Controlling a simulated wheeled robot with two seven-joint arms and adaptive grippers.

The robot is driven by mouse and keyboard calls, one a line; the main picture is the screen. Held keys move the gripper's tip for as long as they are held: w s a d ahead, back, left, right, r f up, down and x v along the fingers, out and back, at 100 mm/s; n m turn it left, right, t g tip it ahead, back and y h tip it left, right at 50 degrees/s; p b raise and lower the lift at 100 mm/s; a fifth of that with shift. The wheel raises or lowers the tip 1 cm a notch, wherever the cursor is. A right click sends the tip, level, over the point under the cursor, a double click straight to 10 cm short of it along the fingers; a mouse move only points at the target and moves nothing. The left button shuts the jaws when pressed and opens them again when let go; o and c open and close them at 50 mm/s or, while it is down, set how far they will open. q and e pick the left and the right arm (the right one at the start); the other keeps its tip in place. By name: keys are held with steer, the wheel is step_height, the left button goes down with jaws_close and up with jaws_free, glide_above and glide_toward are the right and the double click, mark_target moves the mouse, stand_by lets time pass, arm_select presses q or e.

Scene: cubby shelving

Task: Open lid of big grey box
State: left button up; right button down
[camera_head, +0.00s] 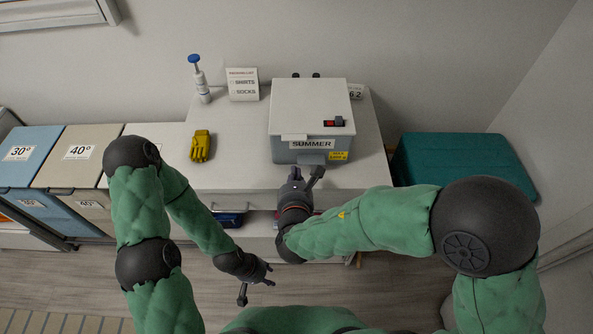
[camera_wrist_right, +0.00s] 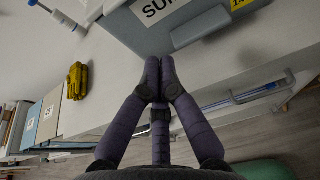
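The big grey box (camera_head: 296,152) stands on the white counter, with a "SUMMER" label on its front. Its pale lid (camera_head: 308,102) is down and looks closed, with a small tab at the front left edge and a dark latch-like piece with red at the front right. In the right wrist view the box front (camera_wrist_right: 150,35) is just beyond the fingers. My right gripper (camera_head: 295,172) is just in front of the box, apparently not touching it. Its fingers (camera_wrist_right: 160,82) are together with nothing visible between them. My left gripper (camera_head: 270,275) is low over the floor, empty, fingers apart.
A teal box (camera_head: 465,165) is at the right. Labelled bins (camera_head: 80,155) line the left. Drawers with handles are below the counter.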

mark_target(296, 151)
steer(key=b+x, duration=0.2)
steer(key=x, duration=0.6)
steer(key=shift+f, duration=0.2)
step_height(296, 151, up, 3)
steer(key=shift+r, duration=0.1)
steer(key=shift+s+r, duration=0.2)
steer(key=shift+r, duration=0.4)
